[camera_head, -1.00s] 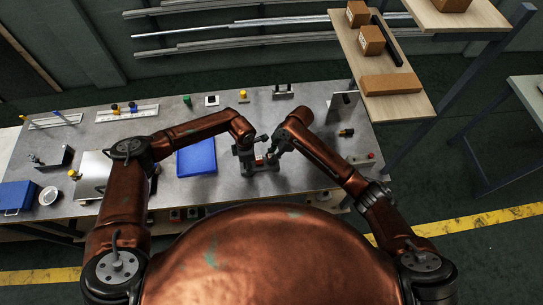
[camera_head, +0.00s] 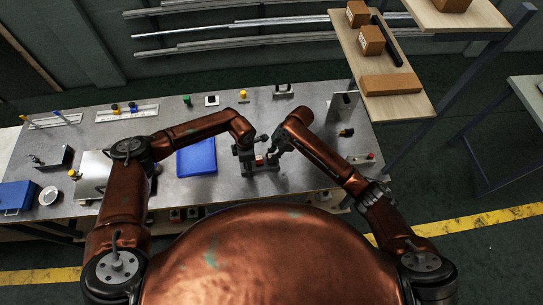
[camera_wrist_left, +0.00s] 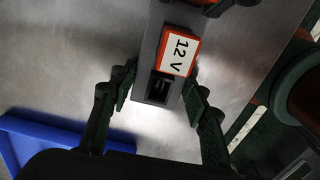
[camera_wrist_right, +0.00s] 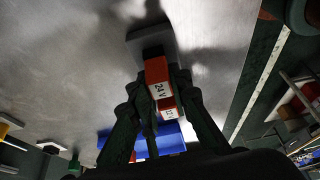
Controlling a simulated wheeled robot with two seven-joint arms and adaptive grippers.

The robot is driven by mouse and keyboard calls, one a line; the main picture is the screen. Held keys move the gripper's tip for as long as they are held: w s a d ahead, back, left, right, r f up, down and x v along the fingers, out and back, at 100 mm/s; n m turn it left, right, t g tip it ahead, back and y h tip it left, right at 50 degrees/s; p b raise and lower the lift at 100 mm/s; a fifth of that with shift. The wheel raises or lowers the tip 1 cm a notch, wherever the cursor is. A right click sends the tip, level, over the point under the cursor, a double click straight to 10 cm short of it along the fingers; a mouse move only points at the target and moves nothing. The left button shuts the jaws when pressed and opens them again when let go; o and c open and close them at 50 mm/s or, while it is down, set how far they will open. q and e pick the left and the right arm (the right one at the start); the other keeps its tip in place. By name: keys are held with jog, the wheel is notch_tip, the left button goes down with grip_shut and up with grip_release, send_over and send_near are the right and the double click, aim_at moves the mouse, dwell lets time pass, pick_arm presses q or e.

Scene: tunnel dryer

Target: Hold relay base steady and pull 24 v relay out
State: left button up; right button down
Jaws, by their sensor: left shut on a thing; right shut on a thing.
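The grey relay base (camera_wrist_left: 150,55) stands on the metal bench. My left gripper (camera_wrist_left: 160,95) has its fingers on both sides of one end of it, by a dark empty-looking socket. An orange 12 V relay (camera_wrist_left: 180,53) sits on the base beside that socket. In the head view both grippers (camera_head: 243,155) (camera_head: 272,150) meet at the base (camera_head: 263,167).
A blue bin (camera_head: 196,157) lies left of the base. A metal bracket (camera_head: 343,103) and a small dark and brass part (camera_head: 346,132) stand to the right. Several small parts line the back of the bench. The bench near the base's front is clear.

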jog(key=shift+r, duration=0.8)
dwell(0.8)
jog(key=shift+r, duration=0.6)
jog(key=shift+r, duration=2.35)
pick_arm(q)
jog(key=o, duration=1.4)
notch_tip(320, 180, up, 12)
